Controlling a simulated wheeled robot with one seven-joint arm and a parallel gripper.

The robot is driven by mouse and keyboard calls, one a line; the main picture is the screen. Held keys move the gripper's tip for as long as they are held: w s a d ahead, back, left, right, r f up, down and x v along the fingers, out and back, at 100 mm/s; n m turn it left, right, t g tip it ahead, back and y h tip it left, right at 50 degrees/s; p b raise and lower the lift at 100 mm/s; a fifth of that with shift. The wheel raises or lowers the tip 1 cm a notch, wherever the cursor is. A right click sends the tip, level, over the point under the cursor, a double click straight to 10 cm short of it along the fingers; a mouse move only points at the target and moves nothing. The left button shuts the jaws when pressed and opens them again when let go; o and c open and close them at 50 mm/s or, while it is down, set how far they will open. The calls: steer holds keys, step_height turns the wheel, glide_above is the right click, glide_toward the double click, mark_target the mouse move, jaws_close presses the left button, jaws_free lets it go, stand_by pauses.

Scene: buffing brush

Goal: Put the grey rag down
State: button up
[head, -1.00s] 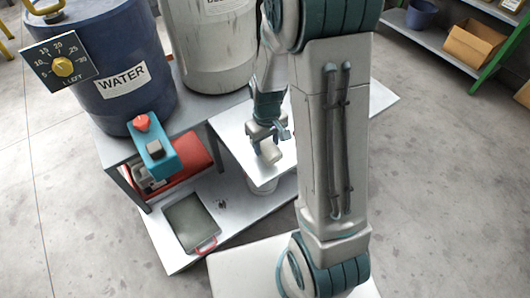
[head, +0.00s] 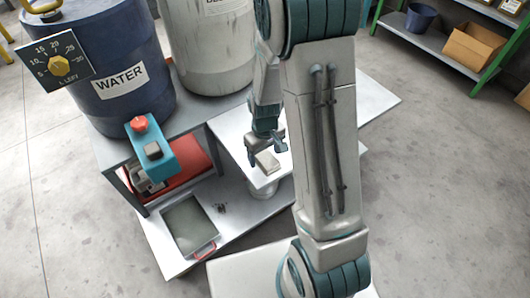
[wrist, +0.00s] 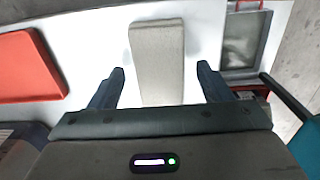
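My gripper (head: 267,149) is just behind and above the rag in the head view. In the wrist view my gripper (wrist: 158,85) has its two dark fingers wide apart, with a clear gap between each finger and the rag. Nothing is held.
A grey tray with a red handle (head: 188,226) lies on the lower white board. A blue WATER barrel (head: 115,62) and a pale barrel (head: 212,50) stand behind. A teal tap with a red knob (head: 150,150) juts out beside a red object (head: 188,172).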

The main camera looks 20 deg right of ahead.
mark_target(265, 156)
step_height(265, 156, up, 13)
steer(key=p, duration=0.4)
steer(key=s+r+m+t, duration=0.1)
steer(key=s+r+m, duration=0.2)
steer(key=s+r, duration=0.7)
steer(key=s, duration=0.3)
steer(key=shift+s, duration=0.3)
steer(key=shift+o, duration=0.5)
steer(key=shift+d, duration=0.1)
